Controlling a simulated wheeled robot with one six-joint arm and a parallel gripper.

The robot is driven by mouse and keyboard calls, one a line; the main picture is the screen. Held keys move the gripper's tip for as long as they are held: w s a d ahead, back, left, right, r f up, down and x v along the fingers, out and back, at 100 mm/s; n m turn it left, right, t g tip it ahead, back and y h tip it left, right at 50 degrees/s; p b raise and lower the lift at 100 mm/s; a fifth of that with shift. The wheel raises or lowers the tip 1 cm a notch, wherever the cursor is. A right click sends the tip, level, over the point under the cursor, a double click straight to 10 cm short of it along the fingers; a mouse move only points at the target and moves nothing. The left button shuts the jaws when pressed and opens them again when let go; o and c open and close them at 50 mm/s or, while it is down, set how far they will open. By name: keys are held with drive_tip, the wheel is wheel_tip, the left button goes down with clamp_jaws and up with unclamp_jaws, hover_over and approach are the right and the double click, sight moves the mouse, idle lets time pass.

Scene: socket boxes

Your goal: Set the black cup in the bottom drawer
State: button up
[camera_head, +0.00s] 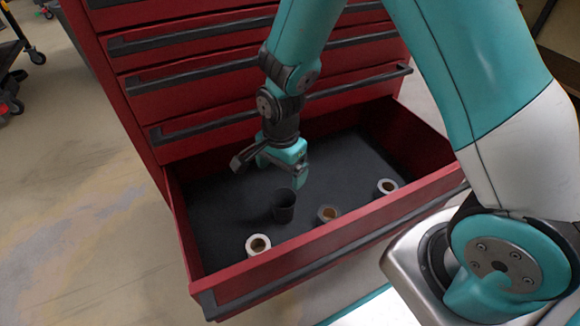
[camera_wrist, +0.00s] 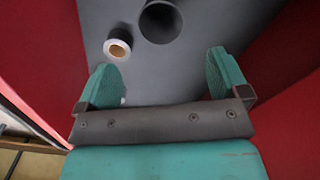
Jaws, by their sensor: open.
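The black cup (camera_head: 284,206) stands upright on the dark floor of the open bottom drawer (camera_head: 335,243). In the wrist view the cup (camera_wrist: 160,24) is at the top edge, partly cut off, with its round mouth facing the camera. My gripper (camera_wrist: 167,76) is open and empty, its two teal fingers apart. In the head view my gripper (camera_head: 299,178) is inside the drawer's outline, just above and behind the cup. The cup is beyond the fingertips, not between them.
Several tape rolls lie along the drawer's front: a white-rimmed one (camera_head: 258,244) left of the cup, a brown one (camera_head: 328,213) and another (camera_head: 387,187) to its right. Red drawer walls enclose the space. Shut drawers with dark handles (camera_head: 215,122) rise behind.

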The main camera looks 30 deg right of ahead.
drive_tip(key=s+a+r+n+y, duration=0.2)
drive_tip(key=s+r+n, duration=0.7)
drive_tip(key=r+n, duration=0.1)
drive_tip(key=s+a+r+n+y, duration=0.2)
drive_tip(key=s+r+n, duration=0.7)
drive_tip(key=r, duration=0.4)
drive_tip(key=shift+s+n, duration=0.25)
drive_tip(key=shift+n, duration=0.25)
drive_tip(key=shift+a, duration=0.15)
drive_tip(key=shift+c, duration=0.3)
